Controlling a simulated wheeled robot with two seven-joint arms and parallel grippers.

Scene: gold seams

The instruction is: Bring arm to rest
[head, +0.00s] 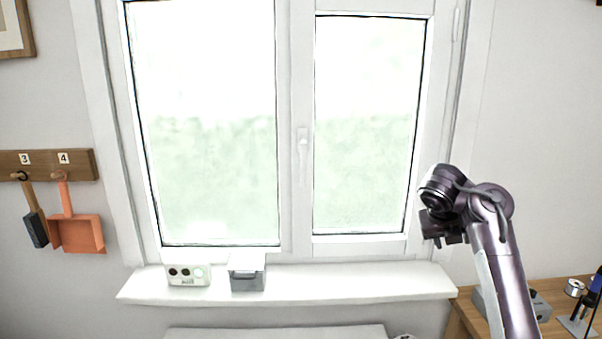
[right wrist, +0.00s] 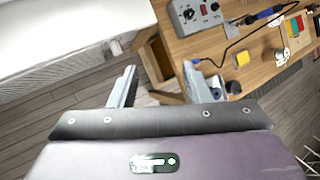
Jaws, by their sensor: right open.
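My right arm rises from the lower right in the head view, and its gripper (head: 446,240) hangs in front of the window frame's right side, above the right end of the sill. In the right wrist view the gripper (right wrist: 160,88) shows two fingers spread apart with nothing between them. Wooden floor and part of a wooden table leg show beyond the fingers. My left gripper is in neither view.
A white sill (head: 350,284) holds a small device with round dials (head: 188,275) and a grey box (head: 247,278). A wooden workbench (head: 465,318) stands at the right, with a grey control unit (right wrist: 196,14) and a blue-handled tool (right wrist: 266,13). A dustpan (head: 77,233) hangs at the left.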

